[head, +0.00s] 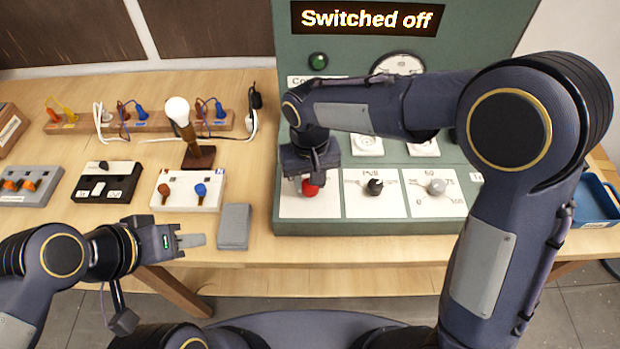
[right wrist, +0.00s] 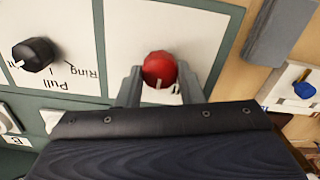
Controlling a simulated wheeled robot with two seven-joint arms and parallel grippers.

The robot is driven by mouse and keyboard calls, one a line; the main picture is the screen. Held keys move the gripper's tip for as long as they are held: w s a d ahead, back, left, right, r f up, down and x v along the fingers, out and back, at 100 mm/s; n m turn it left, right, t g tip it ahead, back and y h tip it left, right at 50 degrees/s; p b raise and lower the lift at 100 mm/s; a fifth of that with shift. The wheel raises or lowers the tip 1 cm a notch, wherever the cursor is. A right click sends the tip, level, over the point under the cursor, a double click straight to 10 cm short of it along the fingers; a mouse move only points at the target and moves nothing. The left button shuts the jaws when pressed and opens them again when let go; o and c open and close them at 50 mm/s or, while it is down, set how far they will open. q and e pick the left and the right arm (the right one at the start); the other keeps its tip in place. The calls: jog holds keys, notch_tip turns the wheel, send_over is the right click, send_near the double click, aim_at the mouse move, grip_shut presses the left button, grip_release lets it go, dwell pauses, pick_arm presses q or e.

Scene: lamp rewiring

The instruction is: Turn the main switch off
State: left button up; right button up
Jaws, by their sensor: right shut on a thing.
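The red knob (head: 311,189) sits on a white plate at the lower left of the green control panel (head: 290,222). In the right wrist view the red knob (right wrist: 159,67) lies between my two fingers, with a short white mark on its edge towards me. My right gripper (head: 309,178) reaches down over the knob and is shut on it. The gripper and arm hide part of the panel. A display (head: 367,18) at the top of the panel reads "Switched off". My left gripper (head: 190,240) is in front of the table, away from the panel, holding nothing visible.
A black knob (head: 374,187) and a grey knob (head: 436,187) sit right of the red one. A grey block (head: 235,226), a white switch box (head: 188,204), a lamp bulb (head: 177,110) and a power strip (head: 70,127) stand on the left. A blue tray (head: 597,200) is at right.

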jog(key=n, duration=0.4)
jog(key=shift+n, duration=0.4)
jog(key=n, duration=0.4)
dwell(0.4)
jog(key=o, duration=1)
jog(key=shift+c, duration=0.2)
jog(key=shift+r, duration=0.1)
notch_tip(320, 180, up, 7)
jog(key=shift+r, duration=0.3)
